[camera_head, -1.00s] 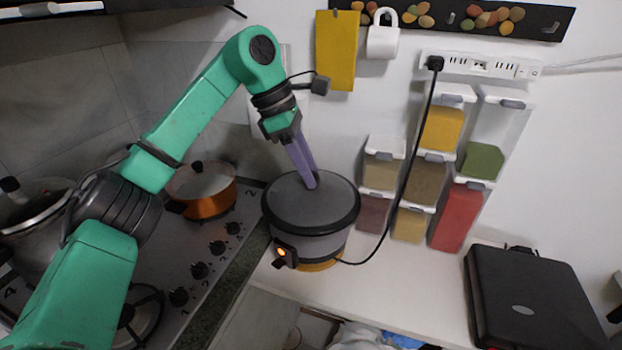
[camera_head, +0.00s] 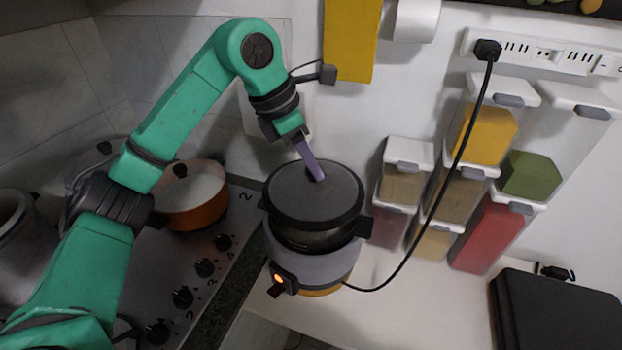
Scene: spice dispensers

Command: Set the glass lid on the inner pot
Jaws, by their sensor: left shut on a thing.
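The glass lid (camera_head: 290,201) is a dark grey disc with a black rim. My left gripper (camera_head: 316,174) comes down from above, its purple fingers shut on the lid at its middle. The lid is over the grey electric cooker (camera_head: 335,268), and a dark gap shows below its front rim. The inner pot (camera_head: 318,241) shows only as a dark strip in that gap; the lid hides the rest. Whether the lid touches the pot at the back cannot be told. My right gripper is not in view.
An orange pot (camera_head: 196,212) stands on the stove (camera_head: 238,262) to the left. Spice dispensers (camera_head: 462,195) hang on the wall at the right. A black cable (camera_head: 437,200) runs from the socket strip to the cooker. A black case (camera_head: 560,310) lies at the lower right.

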